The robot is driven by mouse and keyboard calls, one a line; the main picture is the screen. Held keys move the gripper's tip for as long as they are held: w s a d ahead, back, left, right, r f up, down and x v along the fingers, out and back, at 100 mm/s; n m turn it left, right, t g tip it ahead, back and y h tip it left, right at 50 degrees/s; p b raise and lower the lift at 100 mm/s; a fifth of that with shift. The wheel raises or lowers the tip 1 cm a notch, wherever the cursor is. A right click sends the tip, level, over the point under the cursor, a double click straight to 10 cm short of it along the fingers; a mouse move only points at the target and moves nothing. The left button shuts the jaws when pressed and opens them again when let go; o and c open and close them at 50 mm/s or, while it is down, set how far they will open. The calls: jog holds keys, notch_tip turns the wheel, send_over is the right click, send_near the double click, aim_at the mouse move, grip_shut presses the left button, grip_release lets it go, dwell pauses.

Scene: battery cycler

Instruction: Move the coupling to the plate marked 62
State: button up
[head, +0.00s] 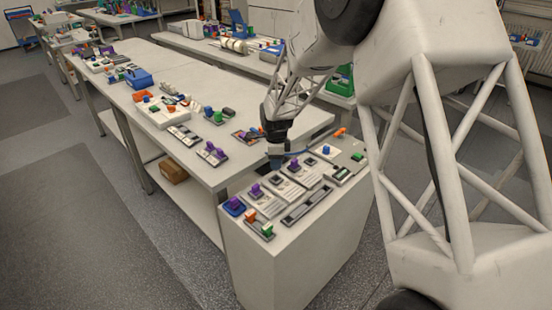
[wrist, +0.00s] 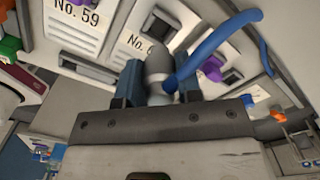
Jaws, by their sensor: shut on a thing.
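My gripper (wrist: 158,88) is shut on the grey, rounded coupling (wrist: 158,62), which has a blue hose (wrist: 215,40) bending off to the right. In the wrist view the coupling stands in front of a white plate (wrist: 128,62) marked "No. 6" with its last digit hidden, so I cannot tell which plate it is. A plate marked No. 59 (wrist: 75,42) lies to its left. In the head view my gripper (head: 275,160) is over the back left of the near cabinet's plates. I cannot tell whether the coupling touches anything.
Purple parts (head: 255,190) stand on several plates. A blue knob (head: 326,149) and a green knob (head: 357,156) stand at the right. An orange and green piece (head: 266,229) is at the front left. The long bench (head: 180,75) behind holds more small devices.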

jog(key=shift+f, duration=2.6)
jog(key=shift+f, duration=0.25)
jog(key=o, duration=1)
jog(key=shift+r, duration=3.9)
